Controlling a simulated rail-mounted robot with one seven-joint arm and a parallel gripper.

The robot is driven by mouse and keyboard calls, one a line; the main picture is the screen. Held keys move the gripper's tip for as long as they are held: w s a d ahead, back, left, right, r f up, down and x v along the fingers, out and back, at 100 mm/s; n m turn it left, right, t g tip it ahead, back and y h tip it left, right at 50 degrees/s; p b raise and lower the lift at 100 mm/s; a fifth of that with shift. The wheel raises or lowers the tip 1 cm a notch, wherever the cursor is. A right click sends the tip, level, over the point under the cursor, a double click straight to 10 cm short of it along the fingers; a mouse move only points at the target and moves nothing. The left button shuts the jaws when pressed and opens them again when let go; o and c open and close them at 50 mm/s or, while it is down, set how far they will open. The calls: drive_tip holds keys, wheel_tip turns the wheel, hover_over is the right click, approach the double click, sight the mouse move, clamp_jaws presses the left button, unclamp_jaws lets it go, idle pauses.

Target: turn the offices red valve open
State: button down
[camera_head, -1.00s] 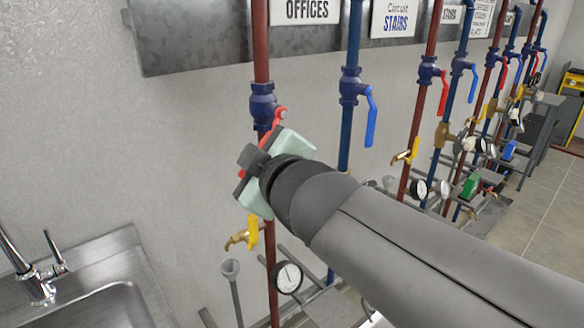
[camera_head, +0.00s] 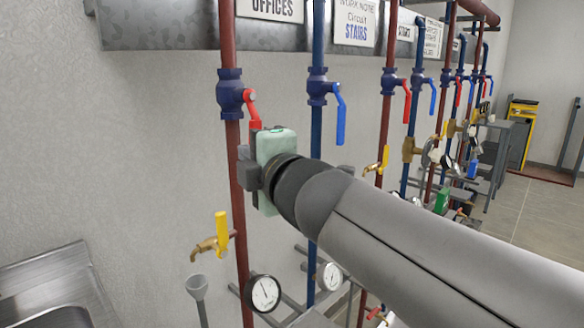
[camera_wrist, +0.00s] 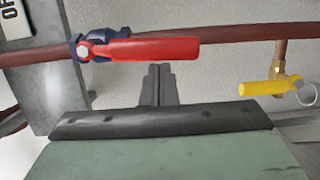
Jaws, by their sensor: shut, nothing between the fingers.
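The red valve (camera_head: 252,108) is on the reddish pipe under the OFFICES sign (camera_head: 270,9). It has a dark blue body (camera_head: 230,92) and a red lever hanging down, roughly along the pipe. In the wrist view the red lever (camera_wrist: 150,49) lies nearly parallel to the pipe, its free end to the right. My gripper (camera_head: 247,172) is just below the lever's lower end in the head view, partly covering the pipe. In the wrist view my gripper's fingers (camera_wrist: 158,85) are together and empty, beside the lever. I cannot tell whether they touch it.
A yellow-handled tap (camera_head: 221,228) and a gauge (camera_head: 263,293) sit lower on the same pipe. A blue-lever valve (camera_head: 340,115) is on the blue pipe to the right. More pipes and valves continue rightward. A metal sink (camera_head: 55,285) is at lower left.

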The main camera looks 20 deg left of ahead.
drive_tip(key=shift+w+d, duration=0.15)
drive_tip(key=shift+w, duration=0.15)
idle(0.6)
